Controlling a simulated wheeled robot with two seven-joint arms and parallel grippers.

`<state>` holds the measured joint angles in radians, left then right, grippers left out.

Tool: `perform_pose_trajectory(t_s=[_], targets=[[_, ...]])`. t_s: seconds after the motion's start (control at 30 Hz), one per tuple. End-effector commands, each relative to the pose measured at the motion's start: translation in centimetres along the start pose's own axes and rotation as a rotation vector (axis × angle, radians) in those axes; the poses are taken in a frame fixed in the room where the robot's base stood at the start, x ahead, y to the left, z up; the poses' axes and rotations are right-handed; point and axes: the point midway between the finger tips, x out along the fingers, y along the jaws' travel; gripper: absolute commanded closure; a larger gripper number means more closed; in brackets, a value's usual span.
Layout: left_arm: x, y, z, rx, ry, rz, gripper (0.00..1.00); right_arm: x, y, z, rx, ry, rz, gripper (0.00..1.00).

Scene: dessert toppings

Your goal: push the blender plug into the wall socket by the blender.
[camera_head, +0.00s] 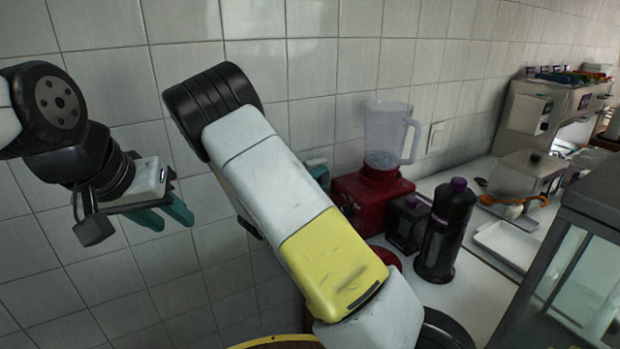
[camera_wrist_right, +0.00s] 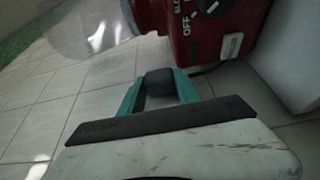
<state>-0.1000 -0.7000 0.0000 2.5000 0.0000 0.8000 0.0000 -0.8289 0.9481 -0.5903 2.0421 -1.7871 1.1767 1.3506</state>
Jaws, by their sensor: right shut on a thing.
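The blender has a red base (camera_head: 369,196) and a clear jug (camera_head: 386,135) and stands on the counter against the wall. Its red base (camera_wrist_right: 205,30) with a dial also shows at the top of the right wrist view. A white wall socket plate (camera_head: 437,137) is on the tiles just right of the jug. My right gripper (camera_wrist_right: 160,88) is shut on the dark plug (camera_wrist_right: 160,82), between its teal fingers. In the head view my right arm mostly hides this gripper, left of the blender. My left gripper (camera_head: 164,214) hangs before the tiled wall, away from everything; its finger gap is unclear.
A glass case (camera_head: 575,265) fills the right front.

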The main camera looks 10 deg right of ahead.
Motion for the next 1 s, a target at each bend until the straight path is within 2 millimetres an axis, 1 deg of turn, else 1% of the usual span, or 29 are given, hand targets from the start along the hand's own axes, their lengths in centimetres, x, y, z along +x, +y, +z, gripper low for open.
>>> perform_pose_trajectory(t_s=[0.47, 0.5, 0.57, 0.6, 0.63, 0.9, 1.0], targets=[[0.00, 0.00, 0.00, 0.000, 0.000, 0.000, 0.64, 0.14, 0.00, -0.34, 0.000, 0.000, 0.000, 1.00], [0.00, 0.00, 0.00, 0.000, 0.000, 0.000, 0.64, 0.15, 0.01, -0.34, 0.000, 0.000, 0.000, 0.57], [0.00, 0.00, 0.00, 0.000, 0.000, 0.000, 0.64, 0.14, 0.01, -0.35, 0.000, 0.001, 0.000, 0.45], [0.00, 0.00, 0.00, 0.000, 0.000, 0.000, 0.64, 0.14, 0.01, -0.34, 0.000, 0.001, 0.000, 0.37], [0.00, 0.00, 0.00, 0.000, 0.000, 0.000, 0.64, 0.14, 0.01, -0.34, 0.000, 0.001, 0.000, 0.35], [0.00, 0.00, 0.00, 0.000, 0.000, 0.000, 0.64, 0.08, -0.02, -0.33, 0.000, 0.000, 0.000, 0.35], [0.00, 0.00, 0.00, 0.000, 0.000, 0.000, 0.64, -0.51, -0.04, -0.38, 0.000, 0.001, -0.001, 0.35]])
